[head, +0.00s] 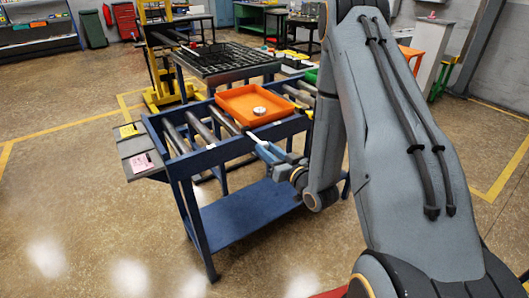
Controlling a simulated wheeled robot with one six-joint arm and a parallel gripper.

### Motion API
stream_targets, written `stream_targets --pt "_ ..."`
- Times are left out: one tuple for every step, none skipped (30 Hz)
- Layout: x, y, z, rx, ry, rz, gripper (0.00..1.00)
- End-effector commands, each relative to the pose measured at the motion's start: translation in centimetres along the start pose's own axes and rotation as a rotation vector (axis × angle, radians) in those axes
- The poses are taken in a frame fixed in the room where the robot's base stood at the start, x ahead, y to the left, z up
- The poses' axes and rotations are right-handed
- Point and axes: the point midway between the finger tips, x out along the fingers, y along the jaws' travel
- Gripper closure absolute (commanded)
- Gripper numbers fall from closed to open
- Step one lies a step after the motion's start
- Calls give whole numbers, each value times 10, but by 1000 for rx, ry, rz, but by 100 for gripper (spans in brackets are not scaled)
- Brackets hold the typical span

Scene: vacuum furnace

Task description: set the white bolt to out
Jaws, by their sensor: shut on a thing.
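A small white piece (254,138), which looks like the white bolt, shows at the front rail of the blue roller cart (231,152), just below the orange tray. My gripper (260,144) reaches it from the lower right and is shut on it. The fingertips cover part of the bolt, and how far it is slid is too small to tell. The orange tray (228,104) rests on the cart's rollers and holds a small silver round part (259,111).
The cart has bare rollers (200,127) left of the tray and a lower blue shelf (235,215). A grey side shelf (135,148) carries yellow and pink cards. Behind stands a dark grated table (228,66) and a yellow lifter (160,60). The floor at left is clear.

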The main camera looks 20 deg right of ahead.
Motion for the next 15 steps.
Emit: stream_targets --pt "-3 1 -1 1 2 -1 100" --pt "-4 1 -1 1 2 -1 100" --pt "-5 1 -1 1 2 -1 100" --pt "-5 1 -1 1 2 -1 100" --pt "-6 1 -1 1 2 -1 100" --pt "-6 2 -1 1 2 0 100" --pt "-6 2 -1 1 2 0 100" --pt "-7 2 -1 1 2 1 100" --pt "-7 2 -1 2 2 1 100" --pt "-7 2 -1 2 2 2 100" --pt "-7 3 -1 2 2 2 100" --pt "-7 3 -1 2 2 2 67" --pt "-7 3 -1 2 2 2 62" --pt "-7 3 -1 2 2 2 57" --pt "-7 2 -1 2 2 2 55"
